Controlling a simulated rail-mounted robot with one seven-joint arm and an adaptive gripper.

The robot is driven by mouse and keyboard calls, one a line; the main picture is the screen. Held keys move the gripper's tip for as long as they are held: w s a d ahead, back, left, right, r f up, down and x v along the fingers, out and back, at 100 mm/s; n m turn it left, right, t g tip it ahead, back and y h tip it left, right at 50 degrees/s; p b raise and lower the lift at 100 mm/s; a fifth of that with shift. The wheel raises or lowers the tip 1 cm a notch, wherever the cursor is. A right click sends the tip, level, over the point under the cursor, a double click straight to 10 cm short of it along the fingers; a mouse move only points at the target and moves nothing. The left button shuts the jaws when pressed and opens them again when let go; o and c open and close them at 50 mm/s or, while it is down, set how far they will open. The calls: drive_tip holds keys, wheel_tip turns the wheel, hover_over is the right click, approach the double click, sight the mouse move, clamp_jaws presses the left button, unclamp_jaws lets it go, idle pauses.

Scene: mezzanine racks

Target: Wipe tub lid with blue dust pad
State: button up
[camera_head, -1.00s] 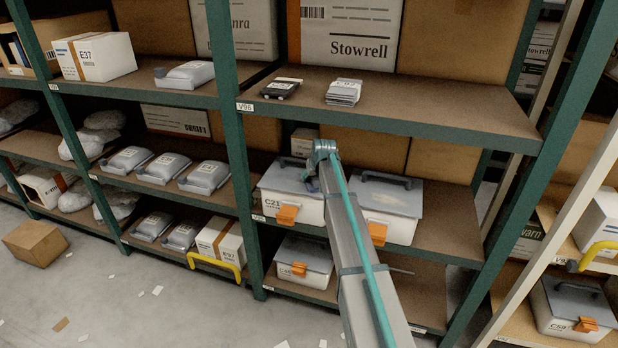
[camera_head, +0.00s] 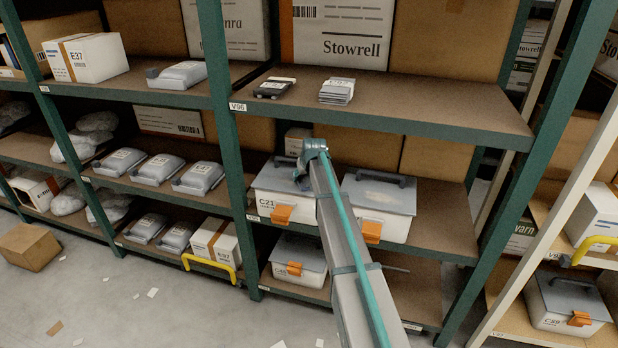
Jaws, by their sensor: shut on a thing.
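The tub C21 (camera_head: 277,206) stands on the middle shelf, white with an orange latch. Its grey lid (camera_head: 276,178) is shut and partly covered by my gripper. A second tub (camera_head: 383,222) with a grey lid (camera_head: 378,192) stands to its right, partly behind my arm. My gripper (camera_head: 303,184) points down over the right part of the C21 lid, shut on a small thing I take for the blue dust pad. The pad is too small and hidden to make out clearly, and I cannot tell whether it touches the lid.
The upper shelf V96 (camera_head: 380,118) runs just above my gripper and carries a dark flat item (camera_head: 274,88) and a stack of cards (camera_head: 337,91). A green upright (camera_head: 228,160) stands left of the tubs. Another tub (camera_head: 299,258) sits below. Bare shelf lies at the right.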

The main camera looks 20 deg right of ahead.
sight(268, 174)
drive_tip(key=shift+w+a, duration=0.7)
drive_tip(key=shift+a, duration=0.4)
drive_tip(key=shift+w+a, duration=0.65)
drive_tip(key=shift+a, duration=0.4)
drive_tip(key=shift+w+a, duration=0.7)
drive_tip(key=shift+a, duration=0.4)
drive_tip(key=shift+w+a, duration=0.6)
drive_tip(key=shift+a, duration=0.35)
drive_tip(key=shift+w+a, duration=0.55)
drive_tip(key=shift+a, duration=0.45)
drive_tip(key=shift+w+a, duration=0.6)
drive_tip(key=shift+a, duration=0.35)
drive_tip(key=shift+r+p, duration=1.05)
drive_tip(key=shift+r, duration=1.95)
